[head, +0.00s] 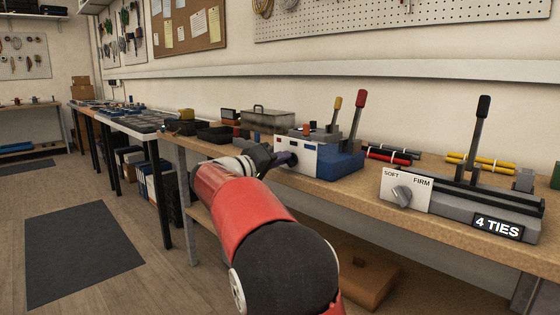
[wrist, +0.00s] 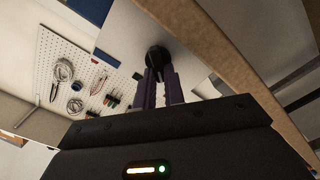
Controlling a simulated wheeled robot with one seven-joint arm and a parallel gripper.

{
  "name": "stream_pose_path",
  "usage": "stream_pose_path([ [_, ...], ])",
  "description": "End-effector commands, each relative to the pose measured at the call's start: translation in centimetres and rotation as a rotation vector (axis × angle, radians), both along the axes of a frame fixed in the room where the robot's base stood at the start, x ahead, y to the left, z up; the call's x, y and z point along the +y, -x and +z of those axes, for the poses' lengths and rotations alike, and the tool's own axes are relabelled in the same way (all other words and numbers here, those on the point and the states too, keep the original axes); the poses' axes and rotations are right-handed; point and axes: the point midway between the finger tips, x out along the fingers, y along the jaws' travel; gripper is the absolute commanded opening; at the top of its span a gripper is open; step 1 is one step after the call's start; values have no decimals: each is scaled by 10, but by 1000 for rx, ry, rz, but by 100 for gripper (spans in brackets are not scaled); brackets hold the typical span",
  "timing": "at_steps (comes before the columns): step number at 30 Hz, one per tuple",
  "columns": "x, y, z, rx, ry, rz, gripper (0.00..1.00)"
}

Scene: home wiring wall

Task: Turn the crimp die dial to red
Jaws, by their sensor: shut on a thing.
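The crimp station is a blue and white box (head: 330,160) with a red-handled lever and a yellow-handled lever, on the bench in the head view. Small coloured marks show on its pale front panel (head: 305,152). My gripper (head: 290,158) is at that panel. In the wrist view, the two purple fingers of my gripper (wrist: 160,82) are closed on the black crimp die dial (wrist: 157,57) in front of a pale panel. The dial is hidden behind my gripper in the head view, and I cannot tell which colour it points to.
To the right stands a tie tool (head: 470,200) with a SOFT/FIRM knob (head: 402,193) and a "4 TIES" display. Red and black cables (head: 390,154) lie behind. A grey metal box (head: 267,122) and dark trays (head: 215,133) stand to the left on the bench (head: 365,190).

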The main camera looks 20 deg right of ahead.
Motion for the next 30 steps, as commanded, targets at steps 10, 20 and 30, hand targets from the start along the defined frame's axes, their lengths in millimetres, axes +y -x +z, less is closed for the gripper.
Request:
stream_pose_path([
  [10,1,-1,-1,127,46,1,0],
  [20,1,-1,-2,148,53,1,0],
  [30,1,-1,-2,146,53,1,28],
])
